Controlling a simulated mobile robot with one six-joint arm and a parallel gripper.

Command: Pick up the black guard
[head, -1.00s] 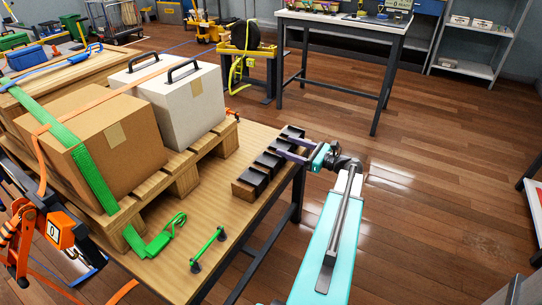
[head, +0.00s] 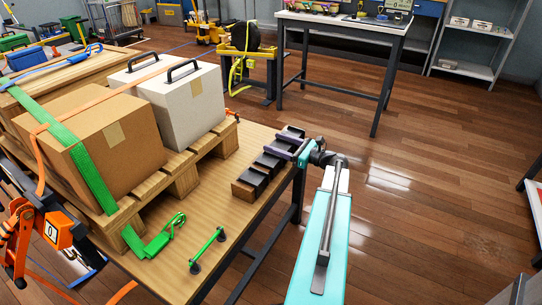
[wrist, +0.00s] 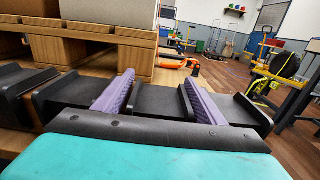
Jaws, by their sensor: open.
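Several black guards (head: 262,165) sit in a row on a wooden strip (head: 240,190) along the right side of the wooden table. My gripper (head: 279,146) is over the far end of this row, coming from the right. In the wrist view, its two purple fingers (wrist: 160,97) are apart, with black guard surface (wrist: 160,106) visible between them. Black surface also shows outside both fingers, with raised edges left and right. The gripper's dark body hides the near part. I cannot tell whether the fingers touch the guard.
A pallet (head: 190,172) carries a cardboard box (head: 120,140) and a white case (head: 185,100) left of the row. A green strap (head: 160,240) and a green-handled bar (head: 207,250) lie on the near table (head: 180,275). Open floor (head: 430,190) is to the right.

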